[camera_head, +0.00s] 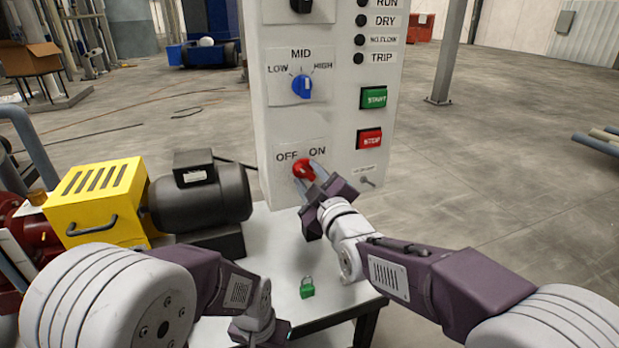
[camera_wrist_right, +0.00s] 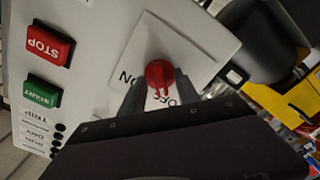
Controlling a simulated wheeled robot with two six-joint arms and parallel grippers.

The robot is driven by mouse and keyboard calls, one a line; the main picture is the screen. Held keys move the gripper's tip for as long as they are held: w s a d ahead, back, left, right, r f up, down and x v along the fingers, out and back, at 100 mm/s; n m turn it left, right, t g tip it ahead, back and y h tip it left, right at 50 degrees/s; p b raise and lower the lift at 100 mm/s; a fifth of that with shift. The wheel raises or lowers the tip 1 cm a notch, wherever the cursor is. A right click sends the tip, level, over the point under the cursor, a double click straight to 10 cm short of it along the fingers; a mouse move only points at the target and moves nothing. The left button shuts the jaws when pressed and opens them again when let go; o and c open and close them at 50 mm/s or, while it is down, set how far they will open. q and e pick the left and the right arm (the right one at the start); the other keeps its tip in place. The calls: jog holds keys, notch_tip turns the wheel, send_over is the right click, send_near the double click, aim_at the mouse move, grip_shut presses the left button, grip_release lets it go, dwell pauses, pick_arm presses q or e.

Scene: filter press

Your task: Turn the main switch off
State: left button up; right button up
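The main switch is a red knob (camera_head: 303,169) low on the grey control panel (camera_head: 285,128), on a white plate marked OFF at left and ON at right. The red knob (camera_wrist_right: 160,73) also shows in the right wrist view. My right gripper (camera_head: 309,177) is at the switch, its two fingers apart on either side of the knob. In the wrist view my right gripper (camera_wrist_right: 160,88) seems to leave small gaps beside the knob; firm contact cannot be seen. The knob's exact pointing is unclear. My left gripper (camera_head: 268,334) is low over the table, its fingers not clearly visible.
A green padlock (camera_head: 307,288) stands on the white table (camera_head: 275,237). A blue selector (camera_head: 302,87), green START button (camera_head: 374,97) and red STOP button (camera_head: 369,138) are above the switch. A small toggle (camera_head: 368,181) sits right of it. A yellow-guarded motor (camera_head: 200,199) stands left.

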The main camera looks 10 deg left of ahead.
jog(key=v, duration=0.9)
jog(key=shift+d, duration=0.1)
